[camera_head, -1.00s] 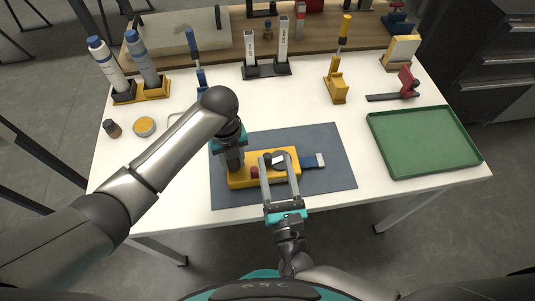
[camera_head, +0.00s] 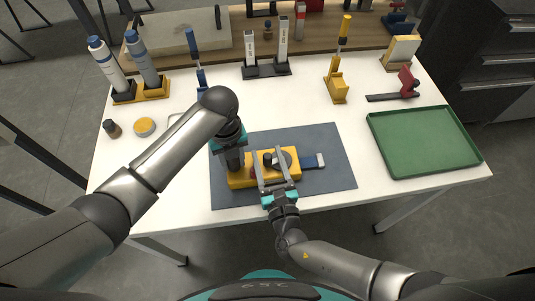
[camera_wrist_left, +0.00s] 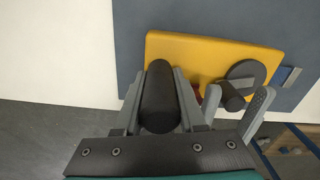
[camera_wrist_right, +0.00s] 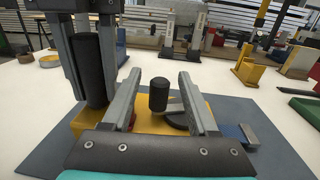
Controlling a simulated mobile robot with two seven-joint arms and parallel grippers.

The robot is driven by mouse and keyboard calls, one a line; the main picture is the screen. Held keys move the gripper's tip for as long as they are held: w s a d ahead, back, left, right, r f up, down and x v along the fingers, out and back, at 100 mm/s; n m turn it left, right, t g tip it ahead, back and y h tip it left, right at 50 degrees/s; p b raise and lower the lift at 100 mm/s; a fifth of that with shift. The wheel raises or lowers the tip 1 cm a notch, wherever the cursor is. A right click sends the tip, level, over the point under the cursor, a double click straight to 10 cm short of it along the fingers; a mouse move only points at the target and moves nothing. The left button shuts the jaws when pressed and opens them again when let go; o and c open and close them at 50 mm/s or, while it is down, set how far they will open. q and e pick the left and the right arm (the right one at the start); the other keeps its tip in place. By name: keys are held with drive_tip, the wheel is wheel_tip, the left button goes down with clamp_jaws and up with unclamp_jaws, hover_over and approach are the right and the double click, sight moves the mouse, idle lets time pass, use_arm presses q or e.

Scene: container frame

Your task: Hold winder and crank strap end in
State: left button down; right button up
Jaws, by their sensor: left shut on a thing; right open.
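The winder (camera_head: 241,183) is a yellow block lying on the dark mat, with a black upright post (camera_wrist_left: 158,95) at its left end. My left gripper (camera_head: 234,165) is shut on that post. A dark crank disc (camera_wrist_left: 246,76) sits on the winder's right part, with a black crank knob (camera_wrist_right: 158,94) standing up from its arm. My right gripper (camera_wrist_right: 160,80) is open, its fingers on either side of the knob with gaps visible. The blue strap (camera_head: 309,162) comes out of the winder's right side and ends in a grey tip (camera_head: 321,160). A red part beside the crank is mostly hidden.
The dark mat (camera_head: 335,180) lies on the white table (camera_head: 290,110). A green tray (camera_head: 425,140) is at the right. Bottles in a yellow holder (camera_head: 150,93), a grey rack (camera_head: 266,70) and a yellow tool stand (camera_head: 337,90) stand farther back.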

drive_tip(key=shift+w, duration=0.3)
clamp_jaws()
idle(0.4)
